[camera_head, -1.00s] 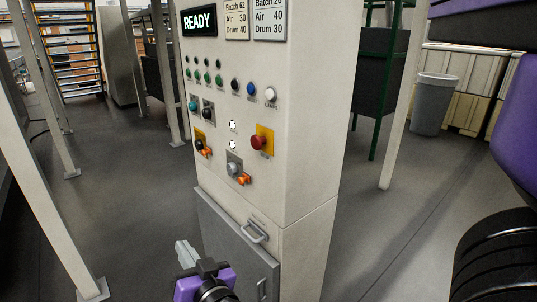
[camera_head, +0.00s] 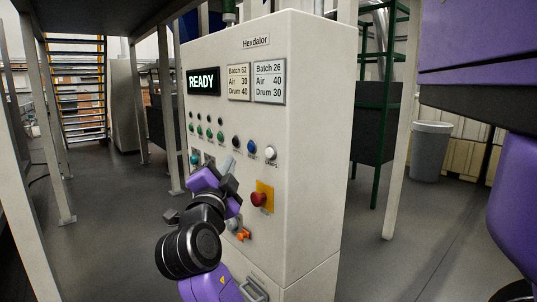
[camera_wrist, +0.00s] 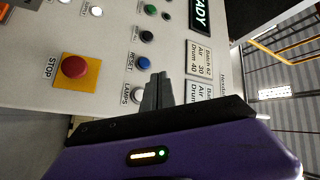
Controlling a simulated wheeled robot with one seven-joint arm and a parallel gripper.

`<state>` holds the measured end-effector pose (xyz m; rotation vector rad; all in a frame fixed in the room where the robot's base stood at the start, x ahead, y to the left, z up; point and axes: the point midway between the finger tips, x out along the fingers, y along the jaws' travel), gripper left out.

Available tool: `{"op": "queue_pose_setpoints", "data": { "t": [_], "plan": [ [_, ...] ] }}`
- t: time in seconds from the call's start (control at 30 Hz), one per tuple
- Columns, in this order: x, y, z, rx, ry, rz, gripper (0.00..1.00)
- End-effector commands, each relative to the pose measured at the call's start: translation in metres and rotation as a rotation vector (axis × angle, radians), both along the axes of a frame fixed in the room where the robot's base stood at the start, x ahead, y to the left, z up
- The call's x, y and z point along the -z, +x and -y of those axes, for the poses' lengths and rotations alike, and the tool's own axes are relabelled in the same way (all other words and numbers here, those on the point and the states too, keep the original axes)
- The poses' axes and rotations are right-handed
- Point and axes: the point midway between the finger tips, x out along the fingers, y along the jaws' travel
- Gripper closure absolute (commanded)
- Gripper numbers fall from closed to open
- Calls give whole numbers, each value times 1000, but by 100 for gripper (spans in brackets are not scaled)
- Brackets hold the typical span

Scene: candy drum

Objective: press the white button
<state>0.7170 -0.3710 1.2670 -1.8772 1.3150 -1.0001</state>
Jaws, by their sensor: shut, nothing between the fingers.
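The white button (camera_head: 270,153) ends the lower row on the front of the light control cabinet (camera_head: 315,110), right of the blue button (camera_head: 252,147). In the wrist view the white button (camera_wrist: 137,95) is beside the word LAMPS, partly hidden by my gripper. My gripper (camera_head: 229,163) is shut and empty, in front of the panel and left of the white button. In the wrist view its closed fingertips (camera_wrist: 160,78) lie just right of the white button. I cannot tell whether they touch the panel.
A red STOP button (camera_head: 259,198) on a yellow plate sits below the white button; it also shows in the wrist view (camera_wrist: 75,67). A black button (camera_head: 236,142) is left of the blue one. The display (camera_head: 202,81) reads READY. A grey bin (camera_head: 430,151) stands behind at right.

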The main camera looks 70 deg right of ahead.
Motion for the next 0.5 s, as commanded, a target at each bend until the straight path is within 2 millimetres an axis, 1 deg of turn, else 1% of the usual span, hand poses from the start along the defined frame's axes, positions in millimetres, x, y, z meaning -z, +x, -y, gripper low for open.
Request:
{"op": "queue_pose_setpoints", "data": {
  "t": [0.13, 0.27, 0.5],
  "plan": [
    [0, 0, 1, -1, 0, -1, 100],
    [-2, -4, 7, 1, 0, -3, 100],
    [-3, -20, 32, 2, 2, -4, 100]
  ]
}}
